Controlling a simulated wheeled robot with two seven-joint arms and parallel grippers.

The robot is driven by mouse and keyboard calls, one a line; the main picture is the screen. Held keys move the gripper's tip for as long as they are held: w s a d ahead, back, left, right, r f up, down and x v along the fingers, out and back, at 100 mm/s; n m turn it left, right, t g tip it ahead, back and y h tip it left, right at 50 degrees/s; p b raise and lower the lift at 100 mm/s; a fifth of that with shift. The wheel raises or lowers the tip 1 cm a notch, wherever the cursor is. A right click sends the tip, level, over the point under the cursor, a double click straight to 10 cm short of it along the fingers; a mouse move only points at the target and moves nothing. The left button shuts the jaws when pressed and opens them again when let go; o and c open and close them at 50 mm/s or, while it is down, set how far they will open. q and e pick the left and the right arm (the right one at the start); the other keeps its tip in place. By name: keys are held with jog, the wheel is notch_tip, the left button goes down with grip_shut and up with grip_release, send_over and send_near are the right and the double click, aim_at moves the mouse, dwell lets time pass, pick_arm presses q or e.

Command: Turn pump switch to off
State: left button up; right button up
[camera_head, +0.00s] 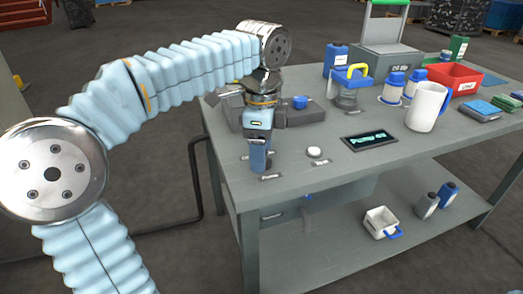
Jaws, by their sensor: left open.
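My left arm reaches in from the left and bends down over the near left corner of the grey workbench (385,160). My left gripper (260,164) points down at the bench top, just behind a small label plate (271,177). It is open, though its fingers look close together from here. I cannot make out the pump switch; it may be hidden by the gripper. A black display (369,140) with glowing text too small to read surely lies to the right. My right gripper is not in view.
A white round button (314,152) sits right of the gripper. A grey fixture with a blue knob (300,102) stands behind it. A white jug (427,107), blue-capped bottles (393,88) and a red bin (454,79) stand farther right. The lower shelf holds a small white container (381,223).

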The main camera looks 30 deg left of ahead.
pick_arm(q)
jog(key=c, duration=1.1)
jog(key=shift+o, duration=0.2)
